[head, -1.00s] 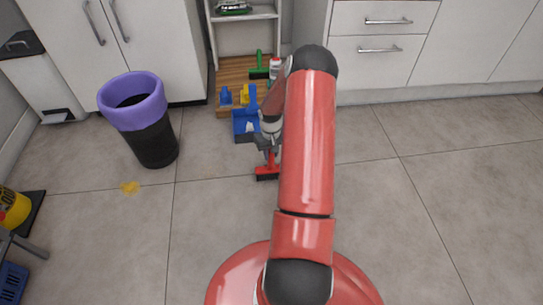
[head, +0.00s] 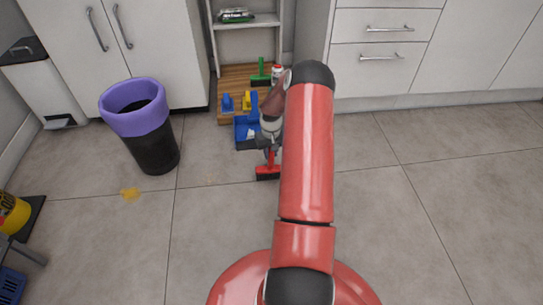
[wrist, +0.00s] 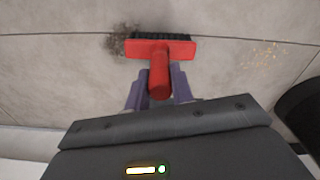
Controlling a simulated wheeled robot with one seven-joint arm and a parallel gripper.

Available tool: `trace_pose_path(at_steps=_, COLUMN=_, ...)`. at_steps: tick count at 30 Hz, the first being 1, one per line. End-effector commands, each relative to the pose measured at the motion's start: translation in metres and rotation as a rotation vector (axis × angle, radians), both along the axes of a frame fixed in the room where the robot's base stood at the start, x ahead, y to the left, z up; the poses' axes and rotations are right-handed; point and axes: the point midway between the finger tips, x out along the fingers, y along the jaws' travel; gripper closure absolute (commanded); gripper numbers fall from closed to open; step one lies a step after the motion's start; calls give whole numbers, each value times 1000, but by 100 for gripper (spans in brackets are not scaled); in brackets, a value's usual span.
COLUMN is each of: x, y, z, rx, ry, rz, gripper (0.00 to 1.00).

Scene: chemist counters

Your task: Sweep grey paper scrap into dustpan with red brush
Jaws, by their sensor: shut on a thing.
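The red brush (head: 268,172) is on the floor in the head view, its head lying crosswise. In the wrist view the red brush (wrist: 161,50) shows its dark bristles at the top edge. My gripper (wrist: 160,88) is shut on the brush handle, with one finger on each side. A patch of grey scrap (wrist: 120,40) lies on the floor at the left end of the brush head, close to the bristles. The arm hides that spot in the head view.
A black bin with a purple rim (head: 138,118) stands to the left. A wooden board (head: 232,78) holds a green brush (head: 261,76) and small blue and yellow items. Open floor lies right of my arm.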

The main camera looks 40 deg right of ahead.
Motion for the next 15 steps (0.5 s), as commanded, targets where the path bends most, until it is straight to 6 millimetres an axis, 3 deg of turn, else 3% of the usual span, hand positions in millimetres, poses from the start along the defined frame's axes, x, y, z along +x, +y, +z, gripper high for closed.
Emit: trace_pose_path(at_steps=15, x=8, y=-5, z=-1, rx=-1, ry=-1, rz=1, gripper=99)
